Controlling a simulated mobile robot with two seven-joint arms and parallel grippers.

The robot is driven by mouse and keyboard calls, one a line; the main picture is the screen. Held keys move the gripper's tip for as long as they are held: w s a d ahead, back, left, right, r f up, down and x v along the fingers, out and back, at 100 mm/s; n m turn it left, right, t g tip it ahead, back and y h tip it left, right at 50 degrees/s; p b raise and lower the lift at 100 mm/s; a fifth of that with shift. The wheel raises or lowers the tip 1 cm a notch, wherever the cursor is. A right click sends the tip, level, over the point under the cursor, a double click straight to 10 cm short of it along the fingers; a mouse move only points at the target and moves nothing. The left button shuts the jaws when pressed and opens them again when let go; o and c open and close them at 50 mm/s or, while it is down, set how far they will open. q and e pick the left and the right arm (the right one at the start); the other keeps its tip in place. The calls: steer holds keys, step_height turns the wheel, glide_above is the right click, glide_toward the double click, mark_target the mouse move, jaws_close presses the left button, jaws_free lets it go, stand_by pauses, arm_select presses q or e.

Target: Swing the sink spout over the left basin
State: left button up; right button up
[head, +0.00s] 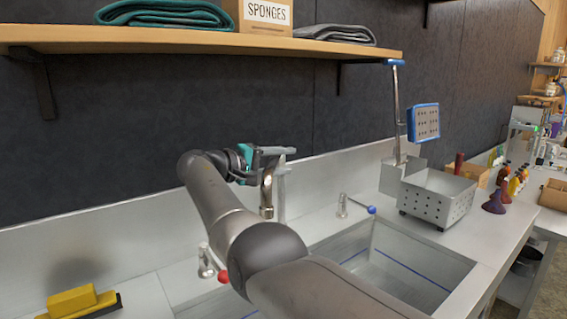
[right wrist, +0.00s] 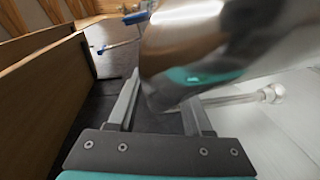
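The shiny metal sink spout (head: 267,192) hangs down just left of its upright post (head: 282,192) in the head view. My right gripper (head: 268,158) reaches the top of the spout from the left. In the right wrist view the spout (right wrist: 200,45) is large and close, in front of and between the spread fingers (right wrist: 160,112); firm contact on both sides cannot be told. The right basin (head: 405,262) is in plain view. The left basin (head: 205,302) is mostly hidden by my right arm. My left gripper is out of view.
A red-ended tap (head: 207,262) and a blue-ended tap (head: 343,206) stand on the sink deck. A perforated metal box (head: 437,197) stands right of the basin. A wooden shelf (head: 200,40) overhangs the back.

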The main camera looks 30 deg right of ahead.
steer(key=shift+o, duration=0.5)
steer(key=s+a+r, duration=0.1)
steer(key=a, duration=1)
steer(key=shift+s+a+r, duration=0.3)
steer(key=shift+s+a, duration=0.1)
steer(key=shift+s+f, duration=0.1)
